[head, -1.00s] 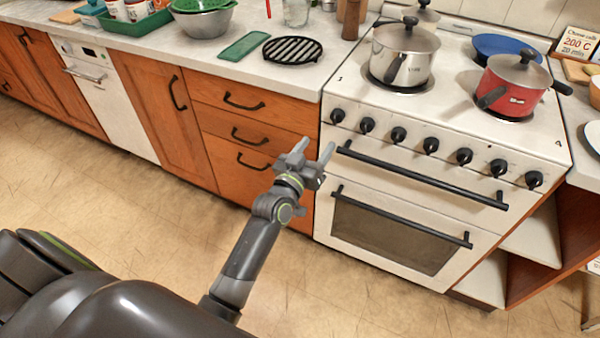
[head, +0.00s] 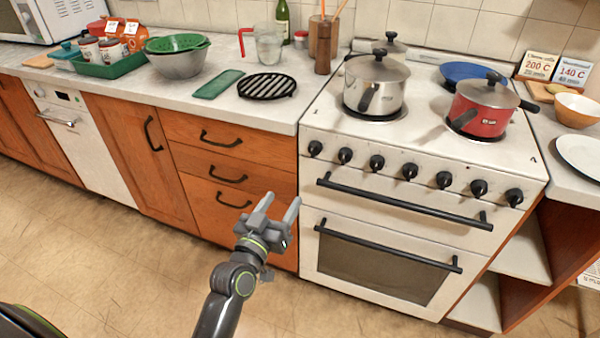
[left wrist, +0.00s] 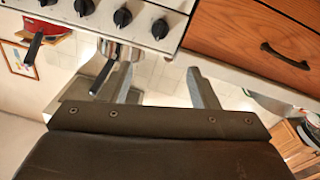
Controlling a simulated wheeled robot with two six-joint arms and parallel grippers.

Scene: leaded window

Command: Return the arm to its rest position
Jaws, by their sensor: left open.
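My left gripper (head: 281,209) is open and empty in the head view. It is held in front of the wooden drawers, just left of the stove's oven front. Its two grey fingers point up and away, apart from each other, with nothing between them. In the left wrist view the two fingers (left wrist: 165,85) also show spread apart, with the stove and the drawer front beyond. My right gripper is in neither view.
The white stove (head: 400,160) bears a steel pot (head: 375,82) and a red pot (head: 482,105). The counter left of it holds a black trivet (head: 266,87), a green board (head: 219,84) and a green colander (head: 178,43). The floor (head: 130,255) in front is clear.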

